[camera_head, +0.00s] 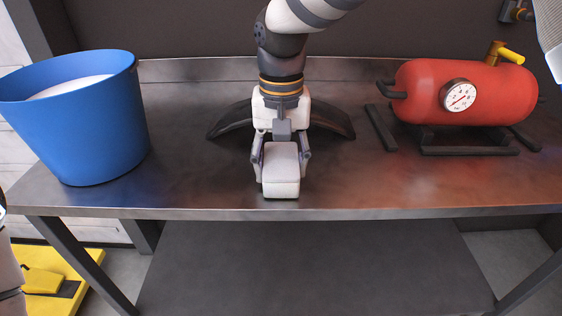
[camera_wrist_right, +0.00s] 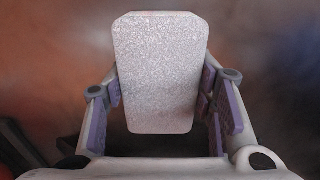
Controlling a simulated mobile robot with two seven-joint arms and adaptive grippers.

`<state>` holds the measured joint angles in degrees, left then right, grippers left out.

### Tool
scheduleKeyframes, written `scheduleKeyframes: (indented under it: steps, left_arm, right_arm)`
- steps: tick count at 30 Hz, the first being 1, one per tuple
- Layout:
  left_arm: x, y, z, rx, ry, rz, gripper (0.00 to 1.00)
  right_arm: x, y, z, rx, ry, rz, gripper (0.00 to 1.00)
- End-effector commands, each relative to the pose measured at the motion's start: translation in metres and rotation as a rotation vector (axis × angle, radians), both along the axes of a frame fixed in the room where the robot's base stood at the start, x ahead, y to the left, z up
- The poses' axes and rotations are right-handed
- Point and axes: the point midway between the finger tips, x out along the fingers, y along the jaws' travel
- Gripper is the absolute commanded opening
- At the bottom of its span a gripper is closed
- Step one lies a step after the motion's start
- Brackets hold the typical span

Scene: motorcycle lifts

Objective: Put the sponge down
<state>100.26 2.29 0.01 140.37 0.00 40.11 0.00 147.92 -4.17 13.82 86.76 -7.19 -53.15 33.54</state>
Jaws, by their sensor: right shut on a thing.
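The sponge (camera_head: 281,171) is a pale grey-white block at the middle of the metal bench (camera_head: 210,197), near its front edge. My right gripper (camera_head: 281,160) comes down from above and is shut on the sponge, one finger on each side. In the right wrist view the sponge (camera_wrist_right: 160,75) fills the space between the purple-padded fingers. Its underside is hidden, so I cannot tell whether it touches the bench top. At the left edge of the head view a piece of my left arm shows, but its gripper does not.
A blue bucket (camera_head: 85,125) with white contents stands on the bench at left. A red tank (camera_head: 420,85) with a gauge and yellow valve stands at right. A dark curved part (camera_head: 228,118) lies behind my gripper. Bare bench lies on both sides of the sponge.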

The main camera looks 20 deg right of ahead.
Motion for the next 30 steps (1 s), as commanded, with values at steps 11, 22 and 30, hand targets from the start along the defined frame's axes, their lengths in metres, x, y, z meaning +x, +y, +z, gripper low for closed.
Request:
scheduleKeyframes:
  steps: [11,22,30]
  left_arm:
    - [0.0,0.0,0.0,0.0,-0.001,0.0,0.4]
    - [0.001,0.0,0.001,0.0,-0.003,0.0,0.4]
    - [-0.001,0.0,-0.001,0.0,0.005,0.0,0.4]
  right_arm:
    - [0.0,0.0,-0.003,0.0,0.001,-0.001,0.71]
    - [0.001,0.0,0.041,0.002,-0.006,-0.002,0.71]
    - [0.0,0.0,0.104,0.001,0.001,-0.001,0.71]
